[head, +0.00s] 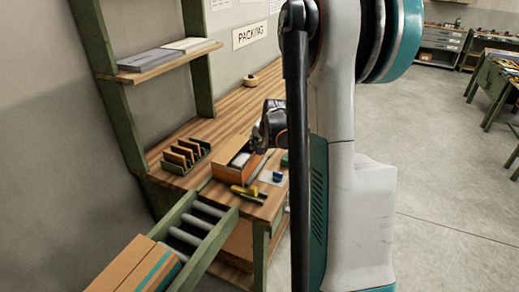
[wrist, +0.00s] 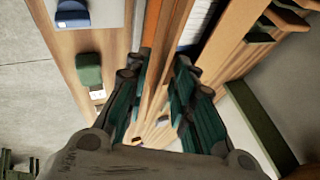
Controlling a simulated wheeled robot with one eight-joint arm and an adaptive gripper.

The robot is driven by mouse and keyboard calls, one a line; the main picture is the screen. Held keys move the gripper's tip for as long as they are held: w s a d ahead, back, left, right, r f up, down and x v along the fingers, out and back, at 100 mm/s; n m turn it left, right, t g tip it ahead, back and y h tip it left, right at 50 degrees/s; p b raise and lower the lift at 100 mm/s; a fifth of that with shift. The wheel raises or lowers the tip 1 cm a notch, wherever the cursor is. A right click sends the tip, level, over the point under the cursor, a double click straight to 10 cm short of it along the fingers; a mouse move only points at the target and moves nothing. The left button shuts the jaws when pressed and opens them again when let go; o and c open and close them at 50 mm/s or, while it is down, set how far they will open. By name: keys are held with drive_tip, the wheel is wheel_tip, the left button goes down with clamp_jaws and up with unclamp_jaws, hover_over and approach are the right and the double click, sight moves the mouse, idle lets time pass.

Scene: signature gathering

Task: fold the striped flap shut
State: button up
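An open cardboard box (head: 226,172) with an orange-brown side stands on the wooden workbench. Its inside looks dark with something pale in it. My gripper (head: 270,124) is over the far right end of the box, partly hidden by my arm. In the wrist view my gripper (wrist: 154,72) has its two teal-and-black fingers spread apart. A long brown panel with an orange band (wrist: 149,32) runs between and beyond them, and white contents (wrist: 196,22) show to its right. I cannot tell for sure whether this panel is the striped flap, or whether a finger touches it.
A wooden divider rack (head: 184,155) stands left of the box. Yellow tools (head: 245,191) and a blue item (head: 277,177) lie in front and right. A roller conveyor (head: 202,222) with a teal-striped carton (head: 140,265) adjoins the bench. A shelf (head: 160,62) hangs above.

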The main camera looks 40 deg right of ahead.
drive_tip(key=shift+w+f, duration=0.2)
drive_tip(key=shift+f, duration=0.1)
drive_tip(key=shift+c, duration=0.5)
clamp_jaws()
drive_tip(key=shift+r, duration=0.1)
